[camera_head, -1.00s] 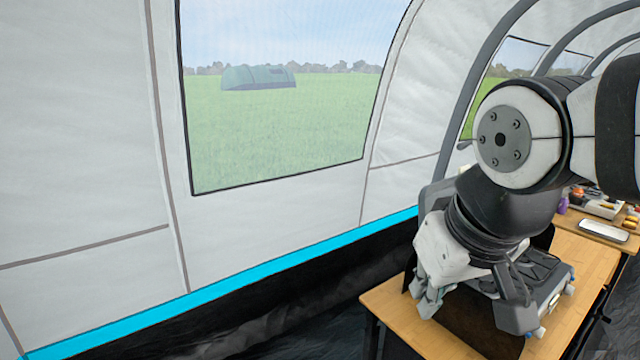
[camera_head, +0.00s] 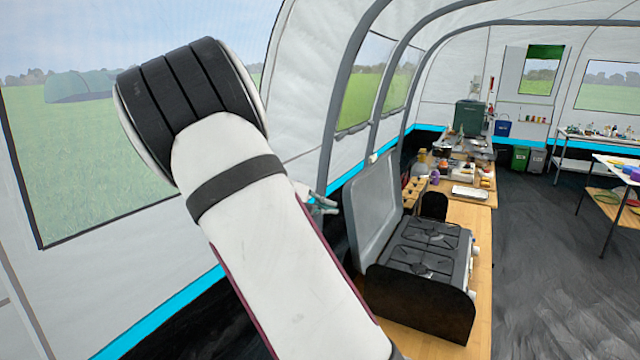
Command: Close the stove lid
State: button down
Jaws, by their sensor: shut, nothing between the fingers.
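The stove (camera_head: 432,247) stands on a wooden table, its dark burner grates uncovered and its knobs on the right side. Its grey lid (camera_head: 372,212) is raised, standing nearly upright along the stove's left edge. Black side panels stand at the near end (camera_head: 420,303) and the far end (camera_head: 433,205). My gripper (camera_head: 325,204) shows only in part behind my white arm, left of the lid on the tent-wall side. Its fingers are shut with nothing held. I cannot tell whether they touch the lid.
The wooden table (camera_head: 482,222) continues away from me, with a white tray (camera_head: 469,193), bottles and several small items beyond the stove. The tent wall is close on the left. The dark floor (camera_head: 550,270) on the right is open. A white table stands far right.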

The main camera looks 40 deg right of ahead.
jog(key=w+n+t+h, duration=0.3)
jog(key=w+n+h, duration=0.15)
jog(key=w, duration=0.65)
jog(key=s+d+r+p, duration=0.1)
jog(key=s+d+p, duration=0.1)
jog(key=d, duration=0.9)
jog(key=shift+d+m+h, duration=0.2)
jog(key=shift+m+h, duration=0.15)
jog(key=shift+r, duration=0.1)
